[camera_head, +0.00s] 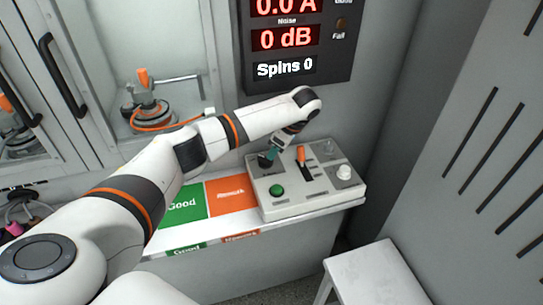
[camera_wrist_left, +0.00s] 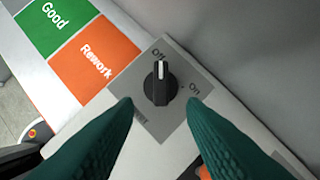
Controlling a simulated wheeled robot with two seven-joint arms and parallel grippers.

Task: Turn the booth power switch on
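The booth power switch is a black rotary knob (camera_wrist_left: 160,84) on a grey square plate, with its white mark pointing at "Off"; "On" is printed to its right. In the head view the knob (camera_head: 266,161) sits at the back left of the control box (camera_head: 285,208), partly hidden by my gripper. My left gripper (camera_head: 271,153) points down at it. In the left wrist view its teal fingers (camera_wrist_left: 160,106) are apart, one on each side just below the knob, with nothing between the tips. I cannot tell any contact. My right gripper is not in view.
The box also bears a green button (camera_head: 277,190), an orange-handled lever (camera_head: 302,158) and a white knob (camera_head: 344,172). Green "Good" (camera_head: 184,207) and orange "Rework" (camera_head: 231,194) areas lie left of it. A display (camera_head: 290,38) hangs behind; a white stool (camera_head: 375,272) stands in front.

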